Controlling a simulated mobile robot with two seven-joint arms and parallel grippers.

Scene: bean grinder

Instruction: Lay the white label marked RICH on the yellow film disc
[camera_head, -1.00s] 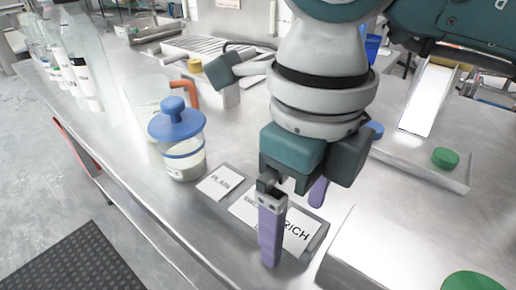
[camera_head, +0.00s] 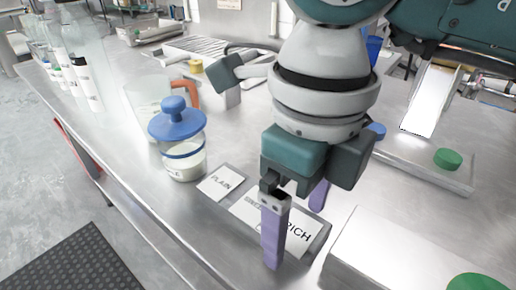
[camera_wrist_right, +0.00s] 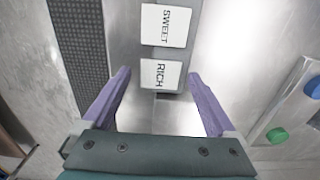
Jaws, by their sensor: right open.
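The white label marked RICH (camera_head: 300,238) lies at the near right end of a dark grey tray (camera_head: 316,246), beside the SWEET label. It also shows in the wrist view (camera_wrist_right: 161,75), face up. My right gripper (camera_head: 295,234) is open, its two purple fingers spread on either side of the RICH label with nothing between them. In the wrist view the fingertips (camera_wrist_right: 158,76) flank that label; whether they touch the tray cannot be told. One finger hides part of the labels in the head view. No yellow film disc can be made out for certain. My left gripper is not in view.
The PLAIN label (camera_head: 221,182) and the SWEET label (camera_wrist_right: 164,26) share the row. A blue-lidded jar (camera_head: 180,145) stands left of the tray. A metal box (camera_head: 400,250) is close on the right. A small yellow round piece (camera_head: 195,66) sits farther back.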

